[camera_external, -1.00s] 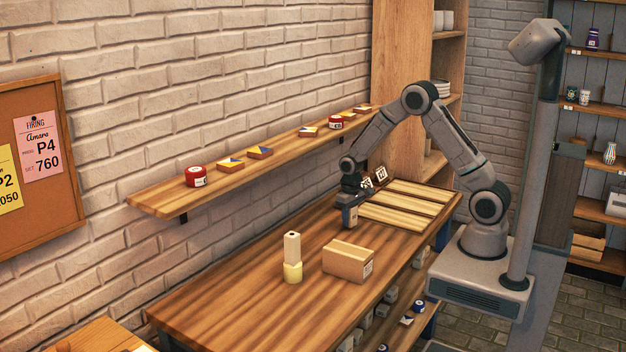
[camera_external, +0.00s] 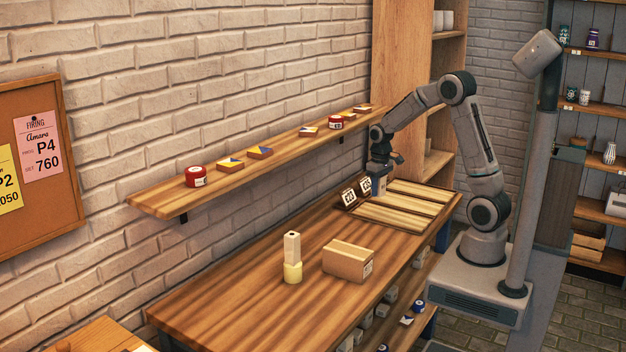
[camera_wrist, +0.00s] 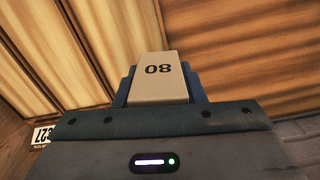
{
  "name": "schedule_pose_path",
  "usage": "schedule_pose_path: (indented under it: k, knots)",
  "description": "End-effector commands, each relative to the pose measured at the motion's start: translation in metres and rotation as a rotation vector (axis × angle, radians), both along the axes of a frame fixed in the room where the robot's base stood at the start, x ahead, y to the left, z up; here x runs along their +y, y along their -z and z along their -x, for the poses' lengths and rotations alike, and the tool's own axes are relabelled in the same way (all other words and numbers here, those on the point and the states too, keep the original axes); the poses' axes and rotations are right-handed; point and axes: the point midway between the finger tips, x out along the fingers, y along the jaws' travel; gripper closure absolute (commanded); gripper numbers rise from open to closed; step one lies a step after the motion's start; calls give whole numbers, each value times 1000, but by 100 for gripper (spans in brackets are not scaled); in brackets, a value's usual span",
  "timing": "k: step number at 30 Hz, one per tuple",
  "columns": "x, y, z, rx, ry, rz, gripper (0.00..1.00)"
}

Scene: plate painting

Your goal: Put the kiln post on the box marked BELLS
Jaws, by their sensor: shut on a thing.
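My gripper (camera_external: 379,180) is raised above the far end of the workbench, over the slatted boards. It is shut on a beige block, which looks like a kiln post (camera_wrist: 158,78); in the wrist view its end face carries dark digits reading 08 or, turned over, 80. In the external view the held post (camera_external: 378,188) shows as a small pale piece below my gripper. A cardboard box (camera_external: 340,262) sits on the bench, nearer the camera; the print on its label (camera_external: 367,268) is too small to read.
A wall shelf (camera_external: 240,172) with jars and tiles runs behind. The near bench top is clear.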

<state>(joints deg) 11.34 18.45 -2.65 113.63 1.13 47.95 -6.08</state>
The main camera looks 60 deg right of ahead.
Motion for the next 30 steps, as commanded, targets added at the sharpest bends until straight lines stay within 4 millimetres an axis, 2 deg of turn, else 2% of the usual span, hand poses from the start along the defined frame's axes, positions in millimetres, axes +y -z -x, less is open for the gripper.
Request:
schedule_pose_path:
  k: [5,11,15,21,25,30]
  knots:
    - [29,-11,-1,-3,-95,-1,93]
    - [100,-35,8,-5,-341,-1,93]
    - [151,-53,23,-5,-531,-1,93]
    - [207,-74,52,-4,-767,-1,93]
    - [229,-82,67,-3,-869,0,93]
    - [243,-86,76,0,-930,0,93]
